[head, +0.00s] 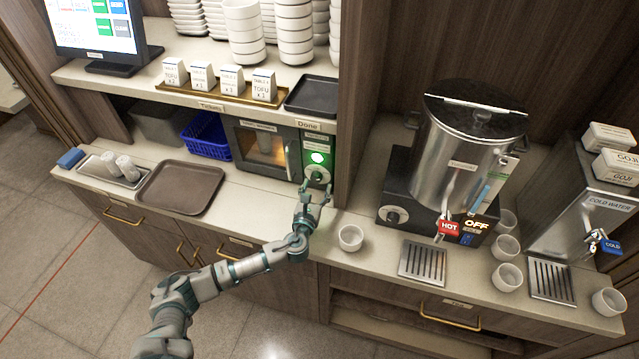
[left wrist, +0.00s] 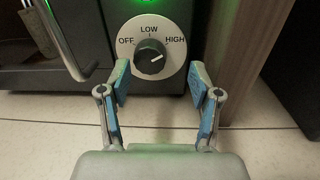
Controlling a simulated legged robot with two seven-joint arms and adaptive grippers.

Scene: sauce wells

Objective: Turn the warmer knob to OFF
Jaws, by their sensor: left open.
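The warmer (head: 262,148) is a dark box with a lit window on the counter, and a green light glows on its right panel. Its knob (head: 317,174) sits low on that panel. In the left wrist view the dark knob (left wrist: 149,57) is on a white dial (left wrist: 125,54) marked OFF, LOW and HIGH, and its white mark points to the right, towards HIGH. My left gripper (head: 316,189) is open and empty just in front of the panel. In the left wrist view its fingertips (left wrist: 160,78) stand apart below and either side of the knob, not visibly touching it. My right gripper is out of view.
A door handle (left wrist: 62,40) is left of the dial, and a wooden post (head: 352,110) is close on the right. A white cup (head: 350,238) stands right of my gripper. A brown tray (head: 180,188) lies left. A steel urn (head: 455,150) with another knob stands further right.

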